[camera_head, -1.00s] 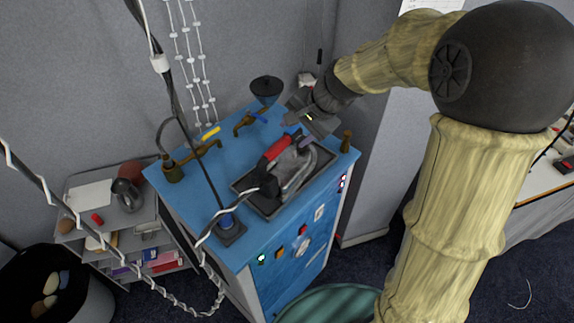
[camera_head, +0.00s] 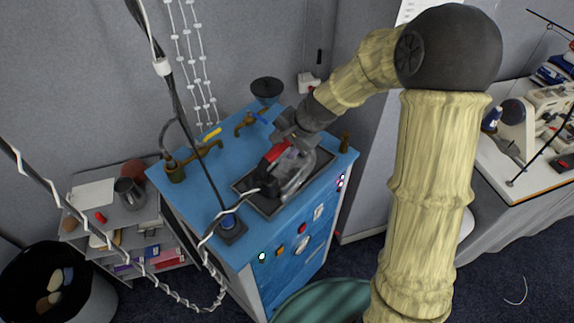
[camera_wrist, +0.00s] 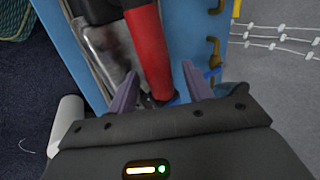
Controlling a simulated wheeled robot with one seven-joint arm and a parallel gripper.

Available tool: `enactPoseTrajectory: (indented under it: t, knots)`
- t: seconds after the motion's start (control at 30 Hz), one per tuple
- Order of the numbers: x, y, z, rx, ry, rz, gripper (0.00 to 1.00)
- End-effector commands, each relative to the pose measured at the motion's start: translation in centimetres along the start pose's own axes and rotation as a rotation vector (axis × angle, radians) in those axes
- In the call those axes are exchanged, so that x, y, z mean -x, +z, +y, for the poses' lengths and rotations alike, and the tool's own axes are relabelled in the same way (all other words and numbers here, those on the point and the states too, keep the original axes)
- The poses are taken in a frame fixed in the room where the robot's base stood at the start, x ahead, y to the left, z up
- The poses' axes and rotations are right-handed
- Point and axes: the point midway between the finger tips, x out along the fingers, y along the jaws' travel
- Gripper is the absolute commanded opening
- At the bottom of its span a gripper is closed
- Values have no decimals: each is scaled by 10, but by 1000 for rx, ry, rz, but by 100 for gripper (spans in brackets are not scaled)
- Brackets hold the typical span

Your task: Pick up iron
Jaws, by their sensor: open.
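The iron (camera_head: 292,178) has a red and black handle and a grey metal body. It stands in a dark tray (camera_head: 322,160) on top of a blue cabinet. In the wrist view the red handle (camera_wrist: 147,48) runs down between my two purple-grey fingers, and part of the grey body shows at its left. My gripper (camera_wrist: 157,90) is open, with a finger on either side of the handle's end and gaps to both. In the head view my gripper (camera_head: 290,140) is right at the iron's far end and hides part of it.
The blue cabinet (camera_head: 240,150) carries brass taps (camera_head: 195,158), a dark funnel (camera_head: 267,88) and a small brass post (camera_head: 345,142). A dark cord runs from the iron to the left. A shelf (camera_head: 110,215) and bin (camera_head: 55,285) stand at left, a sewing table (camera_head: 510,180) at right.

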Motion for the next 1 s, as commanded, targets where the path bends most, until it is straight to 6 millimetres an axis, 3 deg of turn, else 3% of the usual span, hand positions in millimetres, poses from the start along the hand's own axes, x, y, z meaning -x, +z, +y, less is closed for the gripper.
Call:
enactPoseTrajectory:
  t: [0.17, 0.67, 0.9, 0.93, 1.0]
  knots:
    - [-11, 0, 0, 0, 0, 1, 50]
    - [-11, 0, 0, 1, -1, 1, 50]
    - [-11, 0, 0, 0, -1, 1, 5]
    - [-11, 0, 0, 0, -1, 1, 0]
    - [-10, -1, -2, 2, -5, 5, 0]
